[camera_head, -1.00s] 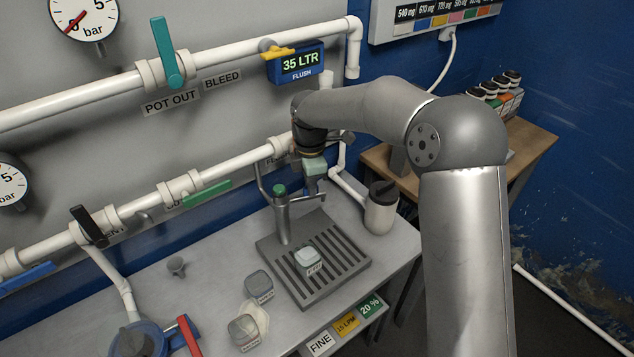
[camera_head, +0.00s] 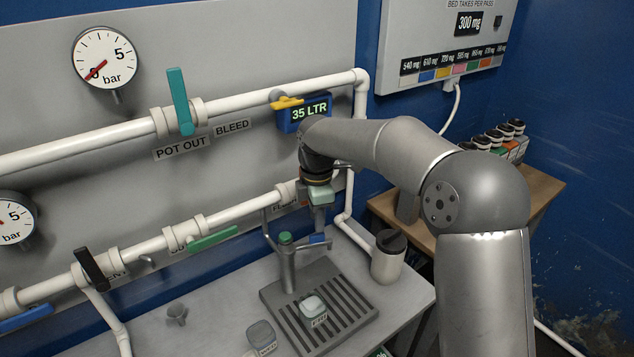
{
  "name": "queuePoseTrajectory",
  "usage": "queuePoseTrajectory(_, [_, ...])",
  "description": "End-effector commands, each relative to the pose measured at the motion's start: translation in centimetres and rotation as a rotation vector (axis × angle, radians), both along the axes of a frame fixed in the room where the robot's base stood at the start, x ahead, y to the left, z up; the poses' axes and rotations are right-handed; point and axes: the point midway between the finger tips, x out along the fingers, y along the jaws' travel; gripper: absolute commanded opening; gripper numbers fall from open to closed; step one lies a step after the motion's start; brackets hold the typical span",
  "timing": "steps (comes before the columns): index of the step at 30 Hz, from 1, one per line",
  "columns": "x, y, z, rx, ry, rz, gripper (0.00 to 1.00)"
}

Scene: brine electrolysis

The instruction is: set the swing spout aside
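The swing spout (camera_head: 287,262) is a grey upright post with a green cap, standing at the back edge of the slotted drip tray (camera_head: 350,333). Its short arm points right and carries a blue piece (camera_head: 318,239). My gripper (camera_head: 319,218) hangs pointing down above the blue piece, with a small gap seeming to show between them. Its pale green body is visible, but its fingertips are small and seen nearly side-on, so their opening is unclear. A small pale-topped labelled block (camera_head: 313,307) sits on the tray.
A grey canister with a dark lid (camera_head: 389,257) stands right of the tray. White pipes (camera_head: 240,213) and a blue display (camera_head: 303,114) are close behind my gripper. A grey-topped jar (camera_head: 262,336) and a small funnel-like piece (camera_head: 177,313) stand left on the bench.

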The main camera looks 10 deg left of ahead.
Motion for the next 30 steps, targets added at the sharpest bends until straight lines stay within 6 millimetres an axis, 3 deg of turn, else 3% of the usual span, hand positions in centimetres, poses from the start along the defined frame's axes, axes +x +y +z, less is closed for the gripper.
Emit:
queuePoseTrajectory(9, [0.0, 0.1, 7.8, 0.003, -0.003, 0.0, 0.33])
queuePoseTrajectory(15, [0.0, 0.0, 11.0, 0.001, -0.002, 0.0, 0.33])
queuePoseTrajectory(21, [0.0, 0.0, 12.2, 0.0, 0.0, 0.0, 0.33])
queuePoseTrajectory(30, [0.0, 0.0, 12.2, 0.0, 0.0, 0.0, 0.33])
